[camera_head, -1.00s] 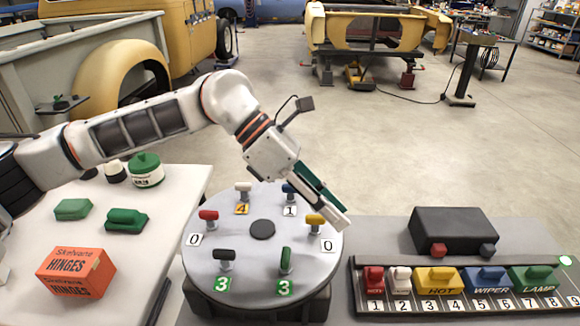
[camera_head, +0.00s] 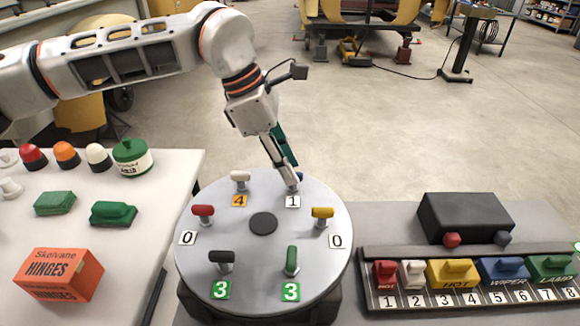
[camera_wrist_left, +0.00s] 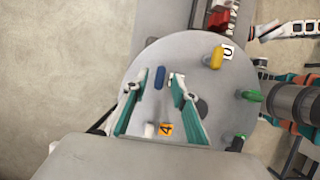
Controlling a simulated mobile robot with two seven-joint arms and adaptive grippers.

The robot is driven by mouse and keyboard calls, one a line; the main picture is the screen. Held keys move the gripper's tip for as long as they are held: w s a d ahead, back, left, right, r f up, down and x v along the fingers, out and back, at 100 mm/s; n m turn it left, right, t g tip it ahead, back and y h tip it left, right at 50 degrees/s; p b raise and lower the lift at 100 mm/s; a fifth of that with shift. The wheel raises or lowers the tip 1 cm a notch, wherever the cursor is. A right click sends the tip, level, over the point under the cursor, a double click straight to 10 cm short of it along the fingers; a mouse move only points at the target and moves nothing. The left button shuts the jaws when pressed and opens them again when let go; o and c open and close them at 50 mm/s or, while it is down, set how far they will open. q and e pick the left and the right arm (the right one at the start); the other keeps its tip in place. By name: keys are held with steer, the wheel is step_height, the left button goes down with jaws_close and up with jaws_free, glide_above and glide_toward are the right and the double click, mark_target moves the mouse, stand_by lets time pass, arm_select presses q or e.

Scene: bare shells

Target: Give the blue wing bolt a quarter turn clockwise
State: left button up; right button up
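The blue wing bolt (camera_head: 300,177) stands near the far edge of a round grey plate (camera_head: 262,270), behind a "1" label (camera_head: 293,202). In the head view my left gripper (camera_head: 292,186) reaches down over it and partly hides it. In the left wrist view the blue bolt (camera_wrist_left: 160,77) shows as an upright bar. My left gripper (camera_wrist_left: 157,86) is open there, its two teal fingers on either side of the bolt, with visible gaps. I cannot tell how far above the plate the fingertips are. My right gripper is not clearly seen.
Other wing bolts stand around the plate: white (camera_head: 240,180), yellow (camera_head: 322,216), green (camera_head: 291,260), black (camera_head: 221,258) and red (camera_head: 203,214). A black hub (camera_head: 263,223) sits in the middle. A numbered rack (camera_head: 470,302) is at right; an orange box (camera_head: 60,276) is at left.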

arm_select(q)
steer(key=shift+d+f, duration=0.2)
steer(key=shift+f, duration=0.25)
arm_select(e)
steer(key=shift+w, duration=0.15)
steer(key=shift+w+r, duration=0.1)
steer(key=shift+r, duration=0.05)
arm_select(q)
jaws_close()
steer(key=shift+m, duration=0.3)
arm_select(e)
steer(key=shift+r, duration=0.1)
